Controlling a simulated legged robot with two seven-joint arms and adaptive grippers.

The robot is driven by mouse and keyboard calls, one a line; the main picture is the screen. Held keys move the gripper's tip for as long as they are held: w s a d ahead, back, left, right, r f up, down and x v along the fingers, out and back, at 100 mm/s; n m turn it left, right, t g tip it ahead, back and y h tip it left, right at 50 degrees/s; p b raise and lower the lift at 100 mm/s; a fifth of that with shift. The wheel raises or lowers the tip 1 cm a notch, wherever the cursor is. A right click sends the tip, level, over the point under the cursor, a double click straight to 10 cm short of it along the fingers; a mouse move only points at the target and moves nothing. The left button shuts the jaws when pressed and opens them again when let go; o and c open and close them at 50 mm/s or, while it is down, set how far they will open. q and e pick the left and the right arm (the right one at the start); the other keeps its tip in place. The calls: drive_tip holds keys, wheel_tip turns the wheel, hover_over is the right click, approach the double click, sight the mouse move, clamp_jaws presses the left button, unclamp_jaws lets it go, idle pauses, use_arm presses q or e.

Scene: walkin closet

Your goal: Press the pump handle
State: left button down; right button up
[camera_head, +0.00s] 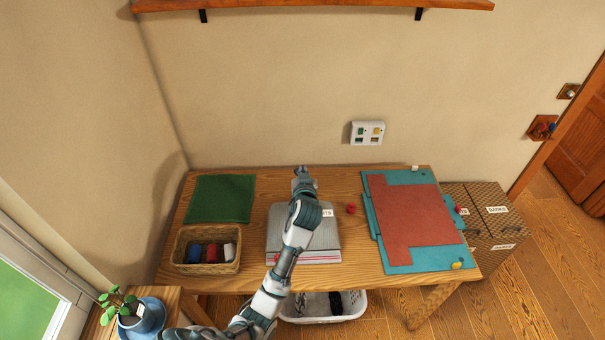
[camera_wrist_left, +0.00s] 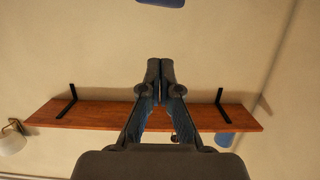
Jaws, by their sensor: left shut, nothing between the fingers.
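My left gripper (camera_head: 304,172) is above the rear part of the table, past the back edge of a grey bag (camera_head: 326,240) with a white label and a pink-red front edge. In the left wrist view, the fingers of this gripper (camera_wrist_left: 160,68) meet at the tips, with nothing between them. I cannot make out a pump handle in either view. My left forearm and gripper cover the middle of the bag and whatever is under them. My right gripper is not in view.
On the wooden table (camera_head: 262,203) are a green cloth (camera_head: 220,198), a basket (camera_head: 183,262) of rolled items, a small red object (camera_head: 351,209) and a teal board (camera_head: 399,267) under red fabric (camera_head: 410,215). A shelf (camera_head: 310,5) is on the wall. A potted plant (camera_head: 148,318) stands front left.

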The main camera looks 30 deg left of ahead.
use_arm(q)
drive_tip(key=x, duration=0.4)
drive_tip(key=shift+s+a+r+p, duration=0.1)
drive_tip(key=shift+p, duration=0.25)
wheel_tip(320, 180, down, 3)
drive_tip(key=shift+s+r, duration=0.1)
drive_tip(key=shift+s, duration=0.05)
drive_tip(key=shift+f+p, duration=0.35)
drive_tip(key=shift+f, duration=0.3)
